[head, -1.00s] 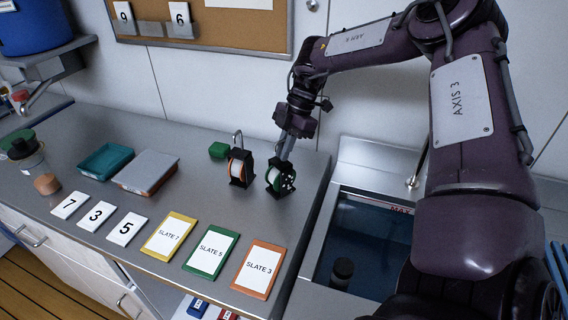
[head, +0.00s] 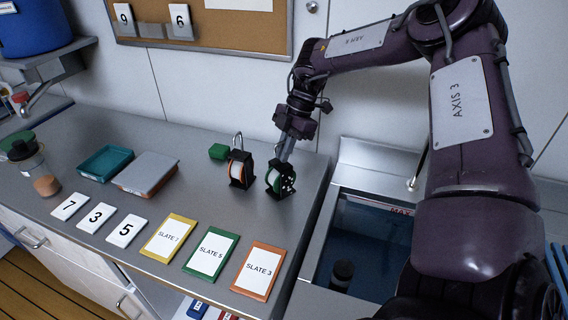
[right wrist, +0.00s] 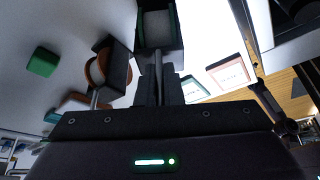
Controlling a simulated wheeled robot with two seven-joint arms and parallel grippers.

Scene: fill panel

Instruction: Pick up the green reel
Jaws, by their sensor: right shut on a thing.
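The green reel (head: 273,181) stands in a black holder near the counter's right edge, beside the sink. My right gripper (head: 285,158) reaches down to it from above and is shut on it. In the right wrist view the reel (right wrist: 157,25) is at the top centre, at the tips of the fingers (right wrist: 158,75). I cannot tell whether it is lifted off the counter. An orange reel (head: 237,170) in a similar black holder stands just left of it and also shows in the right wrist view (right wrist: 98,70). My left gripper is not in view.
A green block (head: 218,152) lies behind the orange reel. A sink (head: 365,240) is to the right. Slates (head: 210,253) and number cards (head: 97,217) line the front. A teal tray (head: 105,162) and a grey-lidded box (head: 147,172) are left. The counter's middle is clear.

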